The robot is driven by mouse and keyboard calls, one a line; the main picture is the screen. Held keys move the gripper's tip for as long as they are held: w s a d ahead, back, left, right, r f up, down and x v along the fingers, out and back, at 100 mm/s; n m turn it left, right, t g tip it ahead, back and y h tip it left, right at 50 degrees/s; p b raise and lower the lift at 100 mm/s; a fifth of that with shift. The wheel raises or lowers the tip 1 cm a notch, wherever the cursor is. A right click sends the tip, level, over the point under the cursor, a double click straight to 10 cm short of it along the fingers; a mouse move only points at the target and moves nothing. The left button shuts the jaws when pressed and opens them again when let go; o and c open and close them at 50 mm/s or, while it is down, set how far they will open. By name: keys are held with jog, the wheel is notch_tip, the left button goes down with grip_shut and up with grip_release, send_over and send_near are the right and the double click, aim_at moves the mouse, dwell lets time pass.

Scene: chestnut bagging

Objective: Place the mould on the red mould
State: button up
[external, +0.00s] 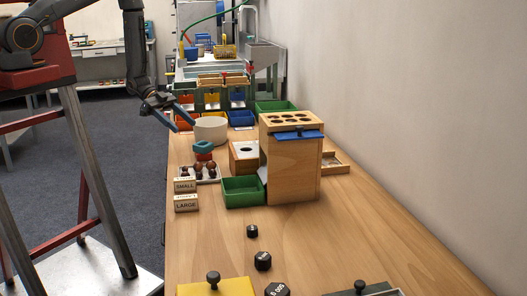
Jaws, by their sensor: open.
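A teal ring-shaped mould (203,146) sits on top of the red mould (204,156), near the left edge of the wooden table. The two look stacked, though the exact seating is too small to tell. My gripper (182,123) is open and empty, with its blue fingers pointing down. In the picture it is above and to the left of the teal mould, apart from it.
A white round tub (211,130) stands just behind the moulds. A tray (212,178) of chestnuts and SMALL (185,185) and LARGE (186,203) blocks are in front. A green bin (243,192) and tall wooden box (292,170) stand right.

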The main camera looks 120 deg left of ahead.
jog(key=shift+p+v, duration=0.5)
jog(key=shift+v, duration=0.35)
jog(key=w+d+r+g+y, duration=0.1)
jog(key=w+d+r+g, duration=0.2)
jog(key=w+d+r, duration=0.4)
jog(key=w+d+r+g+y, duration=0.1)
jog(key=w+d+r+g, duration=0.2)
jog(key=w+d+r, duration=0.5)
jog(key=s+d+r+g, duration=0.1)
jog(key=s+d, duration=0.1)
jog(key=d, duration=0.6)
jog(key=s+d+r+g+h, duration=0.1)
jog(key=s+d+r, duration=0.1)
jog(key=d, duration=0.7)
jog(key=s+d+r+g+h, duration=0.1)
jog(key=s+d+r+g, duration=0.1)
jog(key=d, duration=0.7)
jog(key=shift+s, duration=0.5)
